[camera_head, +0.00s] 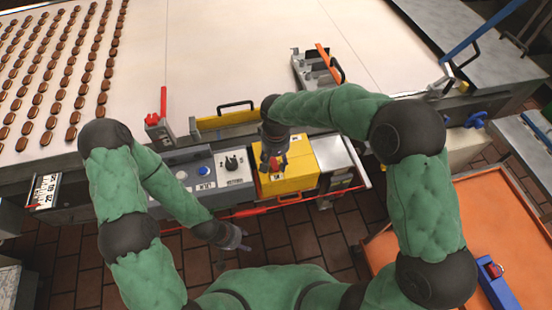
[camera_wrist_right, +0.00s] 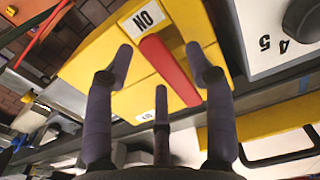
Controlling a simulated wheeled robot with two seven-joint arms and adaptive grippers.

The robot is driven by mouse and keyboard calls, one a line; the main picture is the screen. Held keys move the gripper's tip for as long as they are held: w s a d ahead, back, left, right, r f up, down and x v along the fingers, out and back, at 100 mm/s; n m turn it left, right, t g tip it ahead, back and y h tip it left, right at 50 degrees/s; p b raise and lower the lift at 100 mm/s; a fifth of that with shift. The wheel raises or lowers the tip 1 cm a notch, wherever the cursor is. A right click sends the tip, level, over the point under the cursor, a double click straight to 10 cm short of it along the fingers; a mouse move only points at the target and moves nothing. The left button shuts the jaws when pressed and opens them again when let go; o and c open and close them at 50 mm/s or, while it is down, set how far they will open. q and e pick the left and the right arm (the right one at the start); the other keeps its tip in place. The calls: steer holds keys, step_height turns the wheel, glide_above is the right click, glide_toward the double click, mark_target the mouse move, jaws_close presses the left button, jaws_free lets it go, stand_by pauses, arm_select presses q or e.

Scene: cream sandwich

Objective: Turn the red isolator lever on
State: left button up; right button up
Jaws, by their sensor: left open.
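A yellow box (camera_head: 290,182) with a red lever (camera_head: 275,163) stands at the front edge of the machine in the head view. My right gripper (camera_head: 270,146) is above this box, pointing down at the lever. In the right wrist view the red lever (camera_wrist_right: 172,70) lies between the spread fingers of my right gripper (camera_wrist_right: 160,66), with gaps visible beside it. An ON label (camera_wrist_right: 147,17) is on the yellow face near the lever's upper end. Another label (camera_wrist_right: 153,115) is partly hidden by a finger. My left gripper (camera_head: 235,252) is open and empty, low over the floor.
A grey control panel (camera_head: 205,172) with a black knob (camera_head: 231,164) is left of the yellow box. Another red lever (camera_head: 163,102) stands upright farther left. A pale belt (camera_head: 240,50) carries rows of brown biscuits (camera_head: 73,133). An orange cart (camera_head: 500,215) is at the right.

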mark_target(276, 163)
step_height(276, 163, up, 12)
stand_by(0.8)
steer(key=shift+s, duration=0.1)
stand_by(0.4)
